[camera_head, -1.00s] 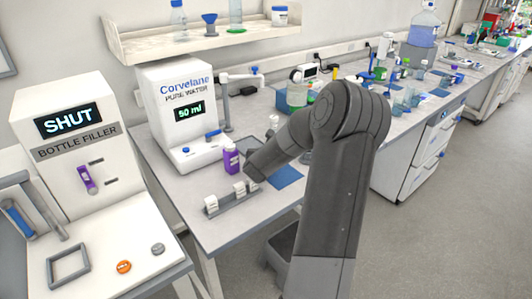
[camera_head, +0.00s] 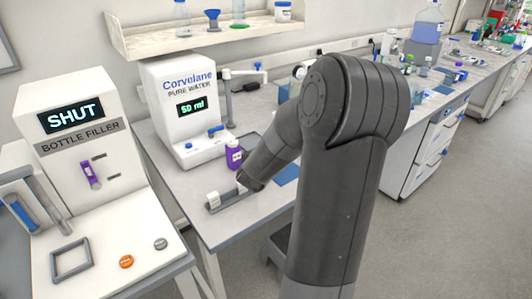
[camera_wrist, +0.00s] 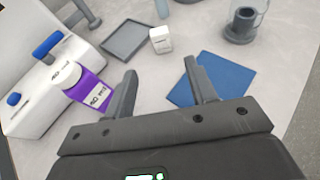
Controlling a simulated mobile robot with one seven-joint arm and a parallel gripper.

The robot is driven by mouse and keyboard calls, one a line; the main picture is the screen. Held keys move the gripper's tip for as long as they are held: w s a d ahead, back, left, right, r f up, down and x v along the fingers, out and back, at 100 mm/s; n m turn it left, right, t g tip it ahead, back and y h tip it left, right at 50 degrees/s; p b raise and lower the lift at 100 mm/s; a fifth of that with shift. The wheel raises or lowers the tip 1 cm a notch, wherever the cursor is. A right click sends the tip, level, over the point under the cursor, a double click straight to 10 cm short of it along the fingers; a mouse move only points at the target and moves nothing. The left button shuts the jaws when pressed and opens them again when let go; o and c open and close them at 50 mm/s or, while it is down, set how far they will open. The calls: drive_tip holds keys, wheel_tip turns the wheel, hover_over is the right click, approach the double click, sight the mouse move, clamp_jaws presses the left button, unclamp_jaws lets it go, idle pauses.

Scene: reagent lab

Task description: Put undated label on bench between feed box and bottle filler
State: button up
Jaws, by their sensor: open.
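Which one is undated cannot be read. The bottle filler (camera_head: 78,140) stands at the left, its screen reading SHUT. I cannot make out a feed box.
A pure water dispenser (camera_head: 185,115) reading 50 ml stands behind the rack. In the wrist view, a small white container (camera_wrist: 161,40) stands beyond the fingers, beside a grey tray (camera_wrist: 130,40). A blue mat (camera_wrist: 212,80) lies to the right. Bare bench lies between the fingers.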

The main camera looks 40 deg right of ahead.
drive_tip(key=shift+s+a+r, duration=0.25)
drive_tip(key=shift+s+a, duration=0.05)
drive_tip(key=shift+a, duration=0.05)
drive_tip(key=s+a+r+n+y, duration=0.1)
drive_tip(key=a+r+n+y, duration=0.3)
drive_tip(key=a+n, duration=0.75)
drive_tip(key=s+a+r+n+y, duration=0.2)
drive_tip(key=a+r+n+y, duration=0.1)
drive_tip(key=a+n, duration=0.8)
drive_tip(key=s+a+r+n+g+y, duration=0.1)
drive_tip(key=s+a+n, duration=0.3)
drive_tip(key=s+n, duration=0.6)
drive_tip(key=s+a+r+n+g+y, duration=0.1)
drive_tip(key=s+a+r+n+g, duration=0.1)
drive_tip(key=s+n, duration=0.8)
drive_tip(key=shift+a+r+n+g+y, duration=0.3)
drive_tip(key=shift+a+r+n+g, duration=0.1)
drive_tip(key=shift+a+r+n, duration=0.55)
drive_tip(key=shift+s+f+n, duration=0.15)
drive_tip(key=shift+s+n, duration=0.15)
drive_tip(key=shift+s, duration=0.3)
drive_tip(key=shift+c, duration=1.1)
drive_tip(key=shift+w, duration=0.15)
